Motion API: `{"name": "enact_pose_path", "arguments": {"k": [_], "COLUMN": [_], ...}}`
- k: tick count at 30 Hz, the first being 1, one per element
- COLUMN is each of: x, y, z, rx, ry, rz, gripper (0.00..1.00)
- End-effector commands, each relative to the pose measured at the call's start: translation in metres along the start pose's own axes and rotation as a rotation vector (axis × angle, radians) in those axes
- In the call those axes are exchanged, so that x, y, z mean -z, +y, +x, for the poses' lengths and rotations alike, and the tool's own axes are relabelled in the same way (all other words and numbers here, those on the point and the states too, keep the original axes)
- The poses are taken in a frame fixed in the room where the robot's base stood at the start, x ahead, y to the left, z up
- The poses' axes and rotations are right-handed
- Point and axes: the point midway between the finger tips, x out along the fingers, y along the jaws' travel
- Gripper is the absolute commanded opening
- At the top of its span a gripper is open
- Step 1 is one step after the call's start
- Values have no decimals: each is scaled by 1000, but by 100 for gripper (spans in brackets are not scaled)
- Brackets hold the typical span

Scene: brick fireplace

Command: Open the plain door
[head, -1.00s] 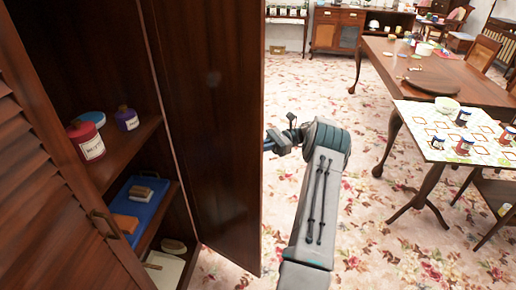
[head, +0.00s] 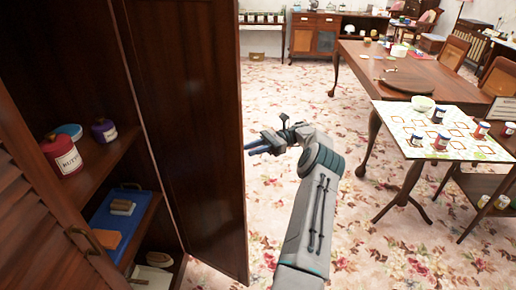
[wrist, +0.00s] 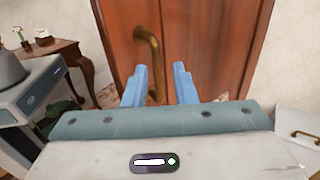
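The plain door (head: 190,130) is a dark brown wooden panel. In the head view it stands swung wide open from the cabinet, with shelves showing to its left. The louvred door (head: 40,205) with a small brass handle is at the left edge. My gripper (head: 252,146) is just right of the plain door's free edge, on its outer side. In the wrist view my gripper's two blue fingers (wrist: 160,72) are apart and point at a reddish-brown wooden panel. A curved brass handle (wrist: 151,45) shows in the gap between them; I cannot tell whether they touch it.
The cabinet shelves hold a red jar (head: 62,153), a purple jar (head: 103,130) and a blue tray (head: 118,222). A small table with a patterned board (head: 465,145) and a long wooden table (head: 365,62) stand at right. Flowered carpet (head: 300,100) is clear around my arm.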

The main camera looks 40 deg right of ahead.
Motion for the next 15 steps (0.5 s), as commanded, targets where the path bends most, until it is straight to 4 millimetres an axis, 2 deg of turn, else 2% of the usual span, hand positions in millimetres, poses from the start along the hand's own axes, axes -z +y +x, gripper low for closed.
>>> {"name": "enact_pose_path", "arguments": {"k": [15], "x": [0], "y": [0], "z": [-20], "rx": [4], "ry": [0], "rz": [0], "gripper": [25]}}
